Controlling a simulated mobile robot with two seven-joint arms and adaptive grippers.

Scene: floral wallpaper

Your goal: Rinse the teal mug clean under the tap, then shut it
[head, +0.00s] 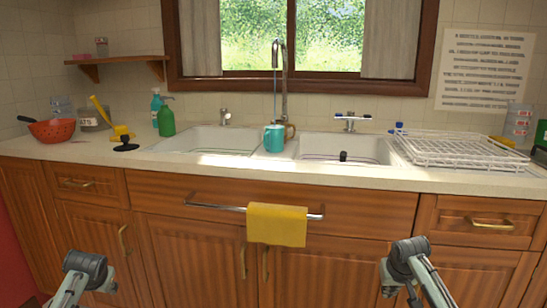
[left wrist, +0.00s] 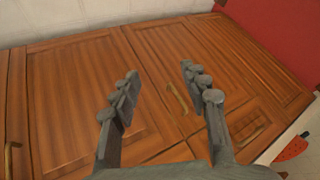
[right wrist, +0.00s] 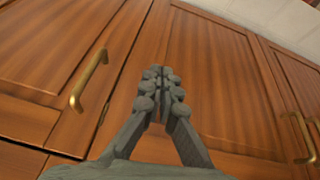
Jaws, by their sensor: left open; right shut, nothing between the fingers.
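The teal mug (head: 274,138) stands upright between the two sink basins, below the spout of the tall tap (head: 284,85). A thin line of water (head: 275,98) runs from the spout down to the mug. Its inside is too small to judge. A fixture with a crossbar (head: 352,118), perhaps the tap's handle, stands behind the right basin. My left gripper (left wrist: 160,72) is open and empty before the lower cabinet doors. My right gripper (right wrist: 158,76) is shut with nothing in it, also in front of the cabinets. Both are low, well away from the mug.
A brown object (head: 290,132) sits right behind the mug. A white dish rack (head: 465,150) fills the counter at right. Bottles (head: 166,120) and a red colander (head: 52,130) are at left. A yellow towel (head: 277,224) hangs on the front rail (head: 225,207).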

